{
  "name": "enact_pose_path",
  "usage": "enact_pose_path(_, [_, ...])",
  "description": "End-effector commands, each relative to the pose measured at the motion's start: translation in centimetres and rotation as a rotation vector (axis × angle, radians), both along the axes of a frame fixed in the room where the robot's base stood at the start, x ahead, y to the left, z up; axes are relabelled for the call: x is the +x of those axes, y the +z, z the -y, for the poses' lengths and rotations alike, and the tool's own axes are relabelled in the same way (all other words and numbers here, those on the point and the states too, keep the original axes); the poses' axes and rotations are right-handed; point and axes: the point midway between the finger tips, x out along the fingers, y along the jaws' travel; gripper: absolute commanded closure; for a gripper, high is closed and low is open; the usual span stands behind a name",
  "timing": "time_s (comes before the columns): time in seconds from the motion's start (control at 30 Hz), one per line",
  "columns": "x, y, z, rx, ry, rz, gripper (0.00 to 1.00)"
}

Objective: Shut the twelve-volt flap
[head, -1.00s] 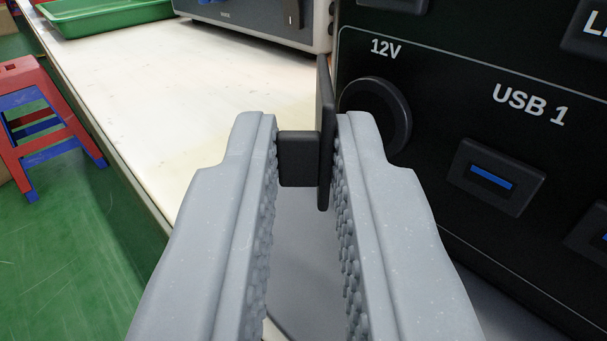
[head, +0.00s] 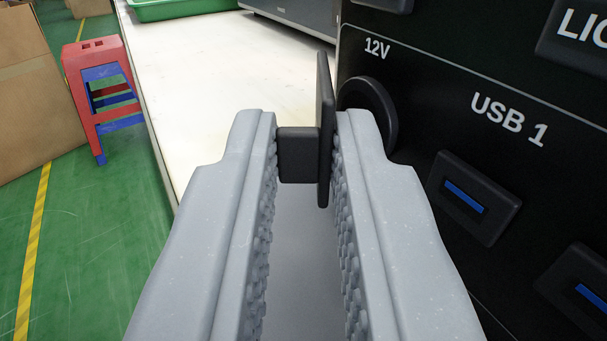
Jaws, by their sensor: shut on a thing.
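The twelve-volt flap (head: 325,130) is a dark plate seen nearly edge-on, with a square block-shaped tab (head: 298,155) on its left side. It stands out from the black panel, swung open beside the round 12V socket (head: 372,105). My gripper (head: 305,155) is shut on the flap, with the tab and plate between its two grey fingertips. The right finger lies between the flap and the socket in the picture and hides the socket's lower left part.
The black panel (head: 455,80) fills the right side, with USB sockets (head: 465,196) below the 12V label. A white tabletop (head: 215,75) runs behind, with a green tray (head: 170,8) and a grey device (head: 295,15). A red and blue stool (head: 100,85) stands on the green floor at left.

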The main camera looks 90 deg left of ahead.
Motion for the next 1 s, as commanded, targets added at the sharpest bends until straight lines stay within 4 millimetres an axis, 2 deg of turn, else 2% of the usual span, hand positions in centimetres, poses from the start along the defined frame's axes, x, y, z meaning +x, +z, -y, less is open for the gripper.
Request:
enact_pose_path(0.3, [-0.1,0.2,-0.1,0.003,0.005,0.003,1.00])
enact_pose_path(0.33, [-0.1,0.2,-0.1,0.003,0.005,0.002,0.84])
enact_pose_path(0.4, [-0.1,0.2,-0.1,0.003,0.005,0.002,0.67])
enact_pose_path(0.77, [0.0,0.1,0.1,0.002,-0.001,0.002,0.67])
enact_pose_path(1.0, [0.1,0.0,2.4,0.002,0.001,0.002,0.67])
